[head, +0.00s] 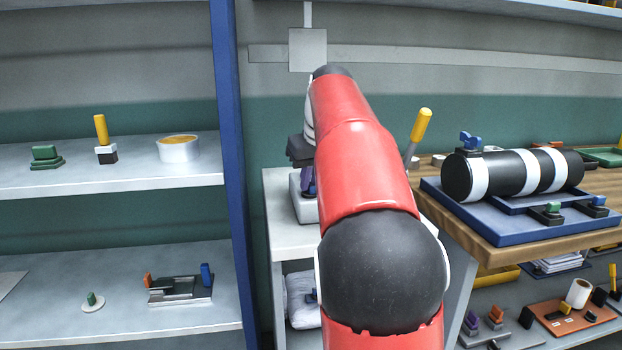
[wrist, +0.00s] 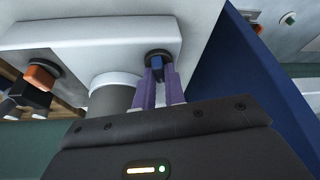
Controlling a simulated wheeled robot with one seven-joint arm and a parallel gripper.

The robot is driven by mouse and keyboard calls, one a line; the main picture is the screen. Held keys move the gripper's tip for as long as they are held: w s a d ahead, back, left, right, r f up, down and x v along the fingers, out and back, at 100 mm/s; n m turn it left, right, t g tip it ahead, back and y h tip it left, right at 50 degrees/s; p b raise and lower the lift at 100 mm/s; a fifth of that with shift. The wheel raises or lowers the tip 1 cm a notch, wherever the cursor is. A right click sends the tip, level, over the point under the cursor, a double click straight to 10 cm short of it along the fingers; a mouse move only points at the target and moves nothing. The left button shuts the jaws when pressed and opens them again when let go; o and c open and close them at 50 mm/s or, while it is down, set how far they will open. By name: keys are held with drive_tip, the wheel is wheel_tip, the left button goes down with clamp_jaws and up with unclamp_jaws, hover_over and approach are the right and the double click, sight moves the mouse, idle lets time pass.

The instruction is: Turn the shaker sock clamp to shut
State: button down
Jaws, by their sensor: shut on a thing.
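A white machine body (wrist: 90,45) fills the upper left of the wrist view. On it sits a round black mount with a small blue handle (wrist: 157,63), which I take to be the shaker sock clamp. My gripper (wrist: 158,82) has its two purple fingers shut on the blue handle from both sides. A grey cylinder with a white collar (wrist: 112,95) hangs beside the fingers. In the head view the white machine (head: 303,207) stands on a grey stand, mostly hidden behind my red arm. A purple finger of my gripper (head: 308,181) shows at its side; the clamp is hidden there.
An orange knob on a black base (wrist: 40,77) lies left in the wrist view. A blue shelf post (head: 240,200) stands close left of the stand. A wooden bench (head: 490,250) with a blue tray and a black banded cylinder (head: 510,173) stands to the right.

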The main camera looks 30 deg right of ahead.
drive_tip(key=shift+a+r+m+h+p, duration=0.1)
drive_tip(key=shift+m+h+p, duration=0.25)
drive_tip(key=shift+m, duration=0.25)
drive_tip(key=shift+m+h+p, duration=0.25)
drive_tip(key=shift+m+p, duration=0.05)
drive_tip(key=shift+m, duration=0.6)
drive_tip(key=c, duration=1.5)
unclamp_jaws()
drive_tip(key=shift+o, duration=0.2)
drive_tip(key=p+v, duration=0.1)
drive_tip(key=v, duration=0.6)
drive_tip(key=shift+r, duration=0.3)
drive_tip(key=shift+s+a+f, duration=0.1)
drive_tip(key=shift+s, duration=0.1)
